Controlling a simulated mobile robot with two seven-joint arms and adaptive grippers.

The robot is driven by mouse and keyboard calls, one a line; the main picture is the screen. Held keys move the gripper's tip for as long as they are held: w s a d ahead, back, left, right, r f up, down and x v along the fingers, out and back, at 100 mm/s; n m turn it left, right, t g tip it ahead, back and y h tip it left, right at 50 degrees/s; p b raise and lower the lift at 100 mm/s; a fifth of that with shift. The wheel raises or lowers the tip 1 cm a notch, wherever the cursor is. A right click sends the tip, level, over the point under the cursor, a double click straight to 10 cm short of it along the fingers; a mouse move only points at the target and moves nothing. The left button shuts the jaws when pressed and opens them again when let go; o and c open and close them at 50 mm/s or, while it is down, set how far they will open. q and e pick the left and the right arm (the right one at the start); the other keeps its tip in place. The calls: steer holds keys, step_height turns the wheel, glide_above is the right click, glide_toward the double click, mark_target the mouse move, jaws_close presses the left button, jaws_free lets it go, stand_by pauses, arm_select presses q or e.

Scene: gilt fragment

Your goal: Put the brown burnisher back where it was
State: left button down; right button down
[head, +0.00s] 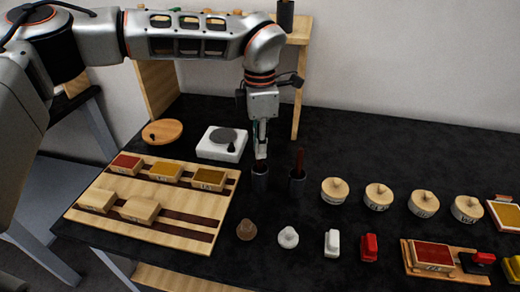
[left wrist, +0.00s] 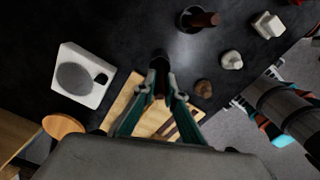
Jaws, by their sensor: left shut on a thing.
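My left gripper (head: 261,150) points down at the back middle of the black table, shut on the brown burnisher (head: 261,164). The burnisher is over the mouth of the left dark cup (head: 260,181); its lower end is hidden, so I cannot tell how deep it sits. In the left wrist view the burnisher (left wrist: 160,88) shows between the teal fingers of my left gripper (left wrist: 161,92), with the dark cup (left wrist: 160,58) just beyond. A second dark cup (head: 297,184) beside it holds a red-brown handle (head: 299,160). My right gripper is not seen.
A wooden rack (head: 88,215) with several labelled blocks lies left. A white block with a grey disc (head: 221,145) and a round wooden lid (head: 162,132) are behind it. A brown knob (head: 246,230) and white knob (head: 288,238) stand in front. Several lidded pots (head: 377,196) stand right.

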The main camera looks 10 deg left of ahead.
arm_select(q)
steer(key=shift+f, duration=0.7)
steer(key=c, duration=2.1)
jaws_free()
steer(key=shift+f, duration=0.15)
step_height(320, 180, up, 12)
steer(key=shift+r, duration=0.2)
